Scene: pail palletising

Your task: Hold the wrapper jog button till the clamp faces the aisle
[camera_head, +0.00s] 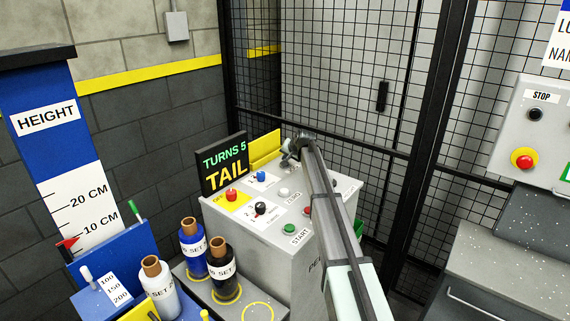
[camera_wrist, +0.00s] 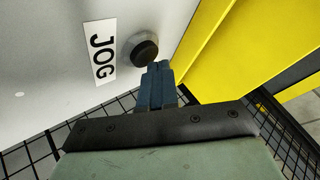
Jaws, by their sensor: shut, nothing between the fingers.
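The black round jog button (camera_wrist: 143,50) is on a pale console face, beside a "JOG" label (camera_wrist: 102,54) in the wrist view. My gripper (camera_wrist: 158,72) is shut and empty, its blue fingertips just beside the button's lower right edge. I cannot tell whether they touch it. In the head view my gripper (camera_head: 294,150) is at the far edge of the wrapper console (camera_head: 250,240), and the jog button is hidden behind it. The console's display (camera_head: 223,164) reads "TURNS 5" and "TAIL". I cannot make out the clamp in either view.
A yellow plate (camera_head: 265,148) rises at the console's back; it is close right of my fingers in the wrist view. The console top holds a red button (camera_head: 231,195) and other controls. Mesh fence (camera_head: 345,90) is behind.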

